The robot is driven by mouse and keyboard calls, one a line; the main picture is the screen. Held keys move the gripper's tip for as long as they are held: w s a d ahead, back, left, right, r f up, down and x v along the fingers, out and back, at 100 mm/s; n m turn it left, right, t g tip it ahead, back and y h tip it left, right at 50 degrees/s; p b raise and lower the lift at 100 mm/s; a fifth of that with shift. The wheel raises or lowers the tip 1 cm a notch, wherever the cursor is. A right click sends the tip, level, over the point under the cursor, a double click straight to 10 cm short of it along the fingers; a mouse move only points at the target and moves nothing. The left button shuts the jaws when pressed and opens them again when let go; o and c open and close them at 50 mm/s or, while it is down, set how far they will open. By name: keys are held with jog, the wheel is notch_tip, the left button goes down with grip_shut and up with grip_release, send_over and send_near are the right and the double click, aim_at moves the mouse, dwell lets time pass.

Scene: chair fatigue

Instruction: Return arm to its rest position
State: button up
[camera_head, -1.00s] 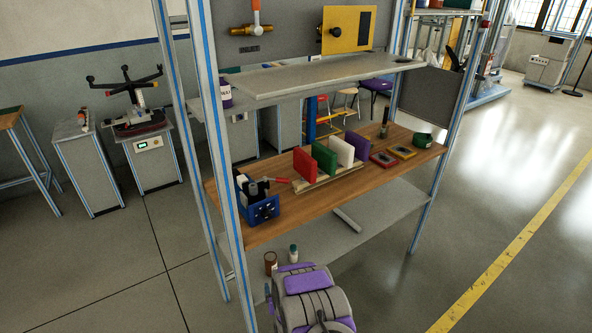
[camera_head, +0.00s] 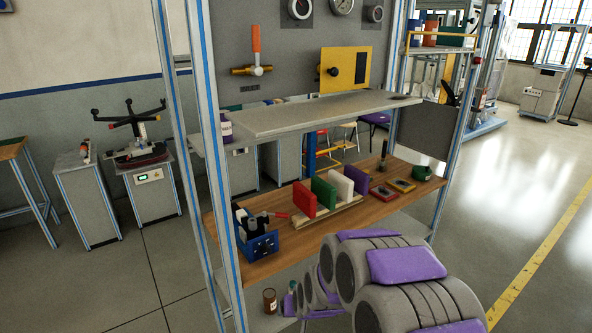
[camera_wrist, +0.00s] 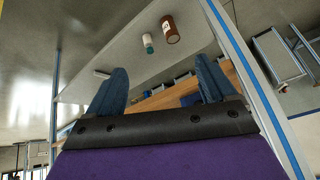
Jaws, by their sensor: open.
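My arm, grey with purple pads, rises from the bottom right of the head view in front of the shelving workstation. My gripper (camera_wrist: 160,90) shows in the wrist view with its two blue fingers spread wide apart and nothing between them. Beyond the fingers are the wooden shelf (camera_wrist: 233,80) edge and the lower grey shelf (camera_wrist: 110,70). In the head view the fingers cannot be made out clearly behind the arm.
A brown bottle (camera_head: 270,300) stands on the lower shelf. A blue-striped post (camera_head: 217,170) stands left of the arm. Open floor (camera_head: 530,190) lies right.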

jog(key=s+d+r+g, duration=0.2)
jog(key=s+d+r, duration=0.2)
jog(key=s, duration=0.9)
jog(key=s+d+r+g+h, duration=0.1)
jog(key=s+d+r+g, duration=0.2)
jog(key=s, duration=0.9)
jog(key=s+d+r+m+g+h, duration=0.1)
jog(key=s+d+r+g, duration=0.1)
jog(key=s+d+r, duration=0.4)
jog(key=s+r, duration=0.4)
jog(key=s, duration=0.3)
jog(key=shift+s+d+g, duration=0.3)
jog(key=shift+d+g, duration=0.05)
jog(key=shift+g, duration=0.05)
jog(key=shift+r, duration=0.1)
